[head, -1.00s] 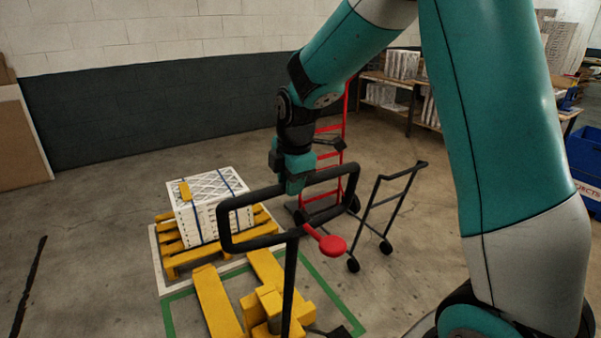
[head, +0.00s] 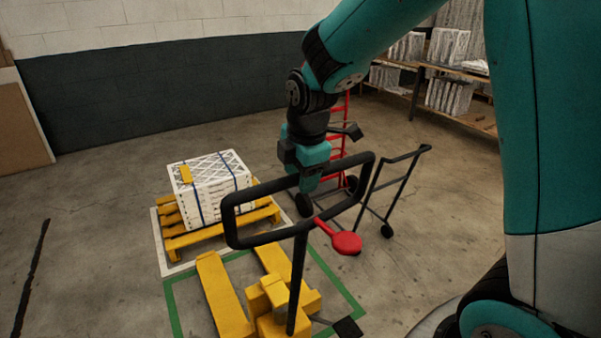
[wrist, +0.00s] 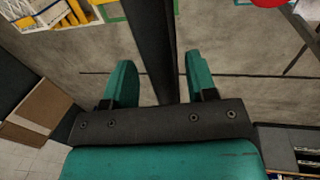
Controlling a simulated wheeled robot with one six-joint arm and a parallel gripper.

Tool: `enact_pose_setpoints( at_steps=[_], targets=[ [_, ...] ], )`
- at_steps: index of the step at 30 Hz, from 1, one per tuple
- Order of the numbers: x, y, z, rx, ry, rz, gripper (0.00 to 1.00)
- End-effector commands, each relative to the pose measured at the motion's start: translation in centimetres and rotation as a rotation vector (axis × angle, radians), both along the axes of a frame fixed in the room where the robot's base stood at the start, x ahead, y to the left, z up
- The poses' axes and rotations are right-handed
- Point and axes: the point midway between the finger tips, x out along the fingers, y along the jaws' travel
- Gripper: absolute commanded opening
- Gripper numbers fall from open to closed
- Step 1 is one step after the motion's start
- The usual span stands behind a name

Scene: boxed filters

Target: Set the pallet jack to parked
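The yellow pallet jack (head: 223,296) stands on the floor within a green outline (head: 337,275), its forks pointing toward the loaded pallet. Its black post (head: 297,280) rises to a looped black handle (head: 240,236). A red lever with a round end (head: 347,243) sticks out right of the post below the loop; a red part shows at the wrist view's top edge (wrist: 268,2). My gripper (head: 310,188) points down at the loop's upper bar. In the wrist view my gripper (wrist: 160,82) is open, with a black bar (wrist: 152,35) between its fingers and slim gaps beside it.
A yellow pallet (head: 190,240) with boxed white filters (head: 215,190) stands in a white outline behind the jack. A red hand truck (head: 337,140) and a black trolley (head: 400,185) stand right of the handle. Shelving (head: 412,98) is at the back right.

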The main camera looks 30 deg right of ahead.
Motion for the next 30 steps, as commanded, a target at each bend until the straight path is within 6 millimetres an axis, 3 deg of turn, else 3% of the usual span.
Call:
enact_pose_setpoints(
  at_steps=[7, 11, 24, 30],
  targets=[
    [0.0, -0.1, 0.5, 0.000, -0.004, -0.001, 0.52],
    [-0.3, -0.1, 2.1, 0.001, -0.007, -0.001, 0.52],
    [-2.4, -0.1, 12.7, 0.001, -0.008, 0.000, 0.52],
    [-3.1, -0.1, 15.9, 0.001, -0.004, 0.000, 0.52]
  ],
)
